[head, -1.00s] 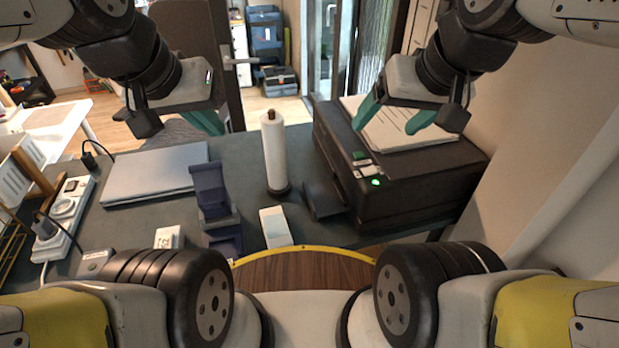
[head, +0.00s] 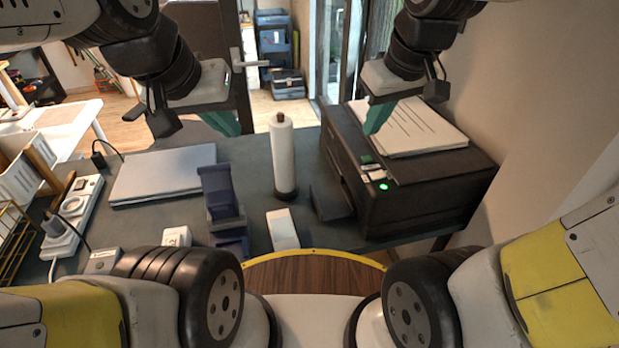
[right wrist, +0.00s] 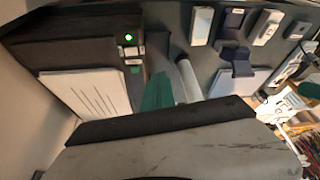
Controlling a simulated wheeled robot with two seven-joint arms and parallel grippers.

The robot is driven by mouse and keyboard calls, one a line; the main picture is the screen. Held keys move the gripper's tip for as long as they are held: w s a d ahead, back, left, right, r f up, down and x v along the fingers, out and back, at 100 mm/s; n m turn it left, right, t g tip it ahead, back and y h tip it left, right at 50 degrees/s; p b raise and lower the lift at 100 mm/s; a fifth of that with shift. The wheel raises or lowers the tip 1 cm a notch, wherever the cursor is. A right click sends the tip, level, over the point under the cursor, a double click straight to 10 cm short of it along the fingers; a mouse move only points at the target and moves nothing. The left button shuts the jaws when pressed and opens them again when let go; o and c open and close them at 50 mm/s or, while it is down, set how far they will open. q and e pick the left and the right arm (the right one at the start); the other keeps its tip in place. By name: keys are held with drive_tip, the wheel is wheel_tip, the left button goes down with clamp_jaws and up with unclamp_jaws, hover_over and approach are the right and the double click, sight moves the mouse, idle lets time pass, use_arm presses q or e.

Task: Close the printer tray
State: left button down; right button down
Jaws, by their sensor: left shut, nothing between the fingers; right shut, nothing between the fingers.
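The black printer (head: 425,200) stands at the right end of the dark table. Its tray (head: 331,201) sticks out from the printer's left side, low over the table. The printer also shows in the right wrist view (right wrist: 65,53); I cannot clearly make out the tray there. My right gripper (head: 374,120), with green fingers, is shut and empty above the printer's far left part, apart from the tray. Its fingers show in the right wrist view (right wrist: 158,93). My left gripper (head: 226,122) is shut and empty above the table's far edge, left of the paper roll.
A white paper roll on a stand (head: 283,155) stands left of the printer. A white box (head: 282,229) and a dark blue holder (head: 222,200) are nearer. A closed grey laptop (head: 162,175) and a power strip (head: 75,215) lie left. Paper (head: 410,128) lies on the printer.

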drive_tip(key=w+a+f+n+g+h, duration=0.1)
drive_tip(key=w+a+f+n+h, duration=0.25)
drive_tip(key=a+f+n, duration=0.6)
drive_tip(key=w+a+f+n+g+h, duration=0.25)
drive_tip(key=w+a+f+n, duration=0.3)
drive_tip(key=a+f, duration=0.55)
drive_tip(key=shift+n+t, duration=0.3)
drive_tip(key=shift+t, duration=0.05)
drive_tip(key=x, duration=1.1)
drive_tip(key=shift+s+d+f, duration=0.2)
drive_tip(key=shift+s, duration=0.15)
drive_tip(key=shift+w+d, duration=0.15)
drive_tip(key=shift+d, duration=0.4)
drive_tip(key=shift+w+d, duration=0.2)
drive_tip(key=shift+d, duration=0.4)
drive_tip(key=shift+w+d, duration=0.2)
drive_tip(key=shift+d, duration=0.55)
